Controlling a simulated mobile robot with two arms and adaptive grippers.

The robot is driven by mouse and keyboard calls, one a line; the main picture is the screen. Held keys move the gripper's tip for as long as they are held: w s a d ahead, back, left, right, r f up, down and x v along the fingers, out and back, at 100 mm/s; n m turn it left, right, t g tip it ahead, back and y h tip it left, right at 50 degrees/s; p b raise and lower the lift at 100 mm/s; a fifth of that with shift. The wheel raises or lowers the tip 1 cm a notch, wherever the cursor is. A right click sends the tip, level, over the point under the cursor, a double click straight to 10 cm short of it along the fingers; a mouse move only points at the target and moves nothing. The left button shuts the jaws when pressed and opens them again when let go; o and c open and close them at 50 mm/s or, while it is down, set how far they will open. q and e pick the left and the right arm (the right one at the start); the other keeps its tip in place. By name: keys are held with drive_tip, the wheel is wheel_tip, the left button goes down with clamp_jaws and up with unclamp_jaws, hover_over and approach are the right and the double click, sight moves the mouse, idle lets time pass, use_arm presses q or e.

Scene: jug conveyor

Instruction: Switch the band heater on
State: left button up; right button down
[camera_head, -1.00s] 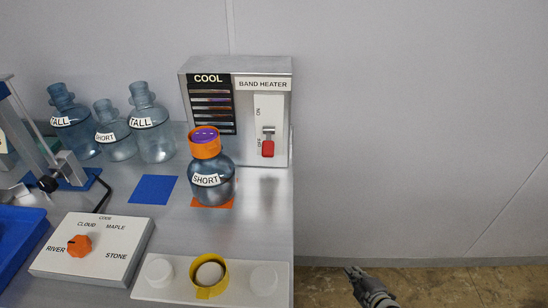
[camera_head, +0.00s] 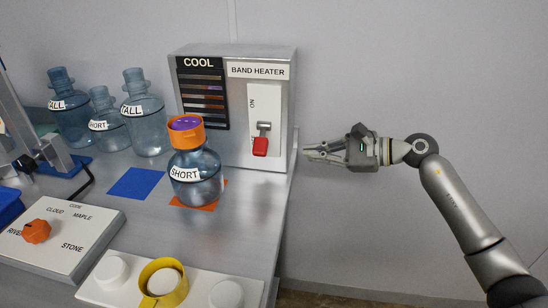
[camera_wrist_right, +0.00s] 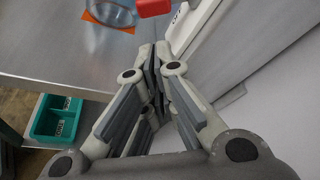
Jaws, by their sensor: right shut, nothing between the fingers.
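The band heater (camera_head: 280,72) is a grey metal box at the back right of the bench, with a "COOL" panel of dark slats on its left. Its lever switch with a red handle (camera_head: 260,146) points down, at the end of the slot away from "ON". In the right wrist view the red handle (camera_wrist_right: 153,8) shows at the top edge, beyond the fingers. My right gripper (camera_head: 308,152) is shut and empty, just right of the box and apart from the handle. It also shows in the right wrist view (camera_wrist_right: 155,55). My left gripper is not in view.
A short jug (camera_head: 196,178) with an orange collar and purple top stands on an orange mat before the heater. Several blue jugs stand at the back left. A dial box (camera_head: 68,240) and a white panel (camera_head: 196,290) lie in front. Right of the bench is free.

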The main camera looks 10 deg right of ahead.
sight(261, 145)
drive_tip(key=p+x, duration=0.2)
drive_tip(key=x, duration=0.7)
drive_tip(key=shift+r+p, duration=0.2)
drive_tip(key=shift+p, duration=0.2)
drive_tip(key=shift+w+a+f, duration=0.25)
drive_tip(key=shift+w+a, duration=0.05)
drive_tip(key=shift+a, duration=0.1)
